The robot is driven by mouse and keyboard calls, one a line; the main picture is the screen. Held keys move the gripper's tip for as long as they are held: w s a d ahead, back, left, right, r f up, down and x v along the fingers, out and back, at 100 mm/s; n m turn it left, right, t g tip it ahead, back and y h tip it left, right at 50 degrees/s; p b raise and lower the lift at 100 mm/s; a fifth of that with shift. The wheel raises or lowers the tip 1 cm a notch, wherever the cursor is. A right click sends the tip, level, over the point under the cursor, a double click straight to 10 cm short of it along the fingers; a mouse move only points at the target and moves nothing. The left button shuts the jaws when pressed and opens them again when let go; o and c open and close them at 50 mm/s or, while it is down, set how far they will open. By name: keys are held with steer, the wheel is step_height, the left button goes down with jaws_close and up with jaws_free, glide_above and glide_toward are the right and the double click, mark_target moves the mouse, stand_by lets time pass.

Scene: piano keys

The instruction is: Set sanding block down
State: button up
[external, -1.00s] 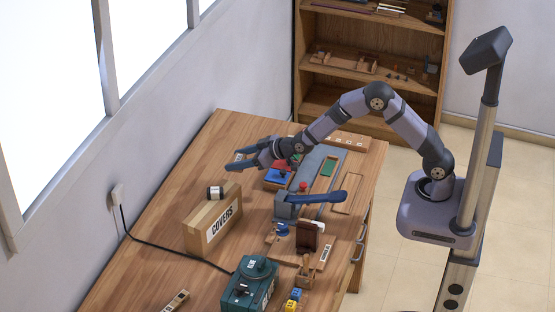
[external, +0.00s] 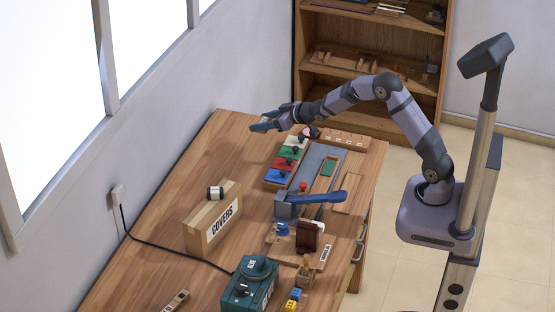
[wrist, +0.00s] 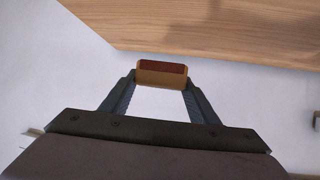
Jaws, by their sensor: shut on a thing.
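The sanding block (wrist: 162,74) shows in the wrist view as a small tan block with a dark red-brown face. My gripper (wrist: 161,80) is shut on it, one finger at each end. In the external view my gripper (external: 262,125) is held above the far left part of the wooden workbench (external: 235,135); the block cannot be made out there. In the wrist view the block appears just by the bench edge, with pale wall around it.
A row of coloured pads with knobs (external: 283,163) lies right of my gripper. A COVERS box (external: 212,219) stands nearer, with a small jar (external: 215,193) on top. A blue-handled tool (external: 310,198) and a green machine (external: 250,282) stand further forward. Bare wood lies along the wall side.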

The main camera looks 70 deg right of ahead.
mark_target(259, 157)
steer(key=shift+w+a+r+n+y, duration=0.2)
steer(key=shift+a+n+y, duration=0.1)
steer(key=shift+a+y, duration=0.1)
steer(key=shift+w+a+n+y, duration=0.15)
steer(key=shift+a+n+y, duration=0.15)
steer(key=shift+a, duration=0.25)
steer(key=shift+a+f, duration=0.2)
steer(key=shift+a, duration=0.25)
steer(key=shift+a+f, duration=0.1)
steer(key=shift+f, duration=5)
